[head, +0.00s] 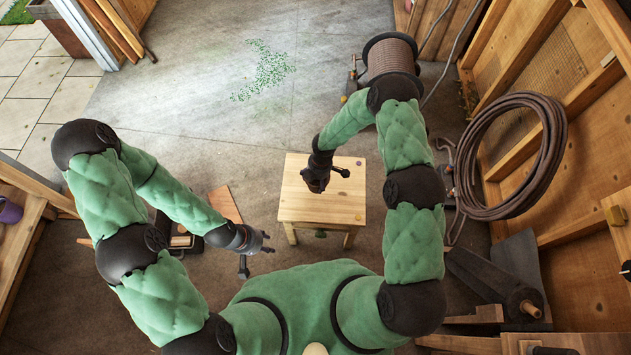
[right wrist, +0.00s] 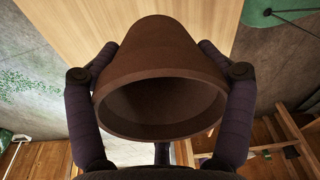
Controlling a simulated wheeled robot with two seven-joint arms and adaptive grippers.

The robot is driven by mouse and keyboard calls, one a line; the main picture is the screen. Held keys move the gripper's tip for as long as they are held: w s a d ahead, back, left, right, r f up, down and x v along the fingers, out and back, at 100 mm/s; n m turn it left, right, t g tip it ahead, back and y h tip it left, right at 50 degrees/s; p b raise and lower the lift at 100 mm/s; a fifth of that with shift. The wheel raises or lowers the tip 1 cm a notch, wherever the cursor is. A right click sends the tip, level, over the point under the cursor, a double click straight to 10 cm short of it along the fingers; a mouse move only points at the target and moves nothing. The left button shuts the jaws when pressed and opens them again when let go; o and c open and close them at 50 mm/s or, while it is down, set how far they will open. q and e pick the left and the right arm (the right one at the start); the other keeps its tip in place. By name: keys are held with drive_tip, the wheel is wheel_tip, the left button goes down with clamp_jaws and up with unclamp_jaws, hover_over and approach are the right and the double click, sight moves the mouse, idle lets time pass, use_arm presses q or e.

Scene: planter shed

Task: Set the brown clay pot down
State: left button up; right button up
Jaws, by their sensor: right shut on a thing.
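The brown clay pot (right wrist: 160,65) fills the middle of the right wrist view, its open mouth facing the camera. My right gripper (head: 318,182) is shut on it, with a finger on each side of the pot. In the head view the gripper is over the small wooden table (head: 322,209); the pot is mostly hidden there by the gripper. The tabletop (right wrist: 75,25) shows behind the pot in the right wrist view. I cannot tell whether the pot's base touches it. My left gripper (head: 257,258) is open and empty, left of the table.
A hose reel (head: 389,57) stands behind, and a coiled hose (head: 512,155) hangs on the right wall. A purple pot (head: 10,211) stands at far left.

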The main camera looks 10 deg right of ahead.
sight(315, 181)
drive_tip(key=w+f, duration=0.1)
drive_tip(key=w+f+b, duration=0.1)
drive_tip(key=f, duration=0.1)
drive_tip(key=shift+w+d, duration=0.15)
drive_tip(key=shift+w, duration=0.2)
drive_tip(key=shift+f+b, duration=0.75)
drive_tip(key=shift+f, duration=0.75)
drive_tip(key=shift+f, duration=0.15)
drive_tip(key=o, duration=1.3)
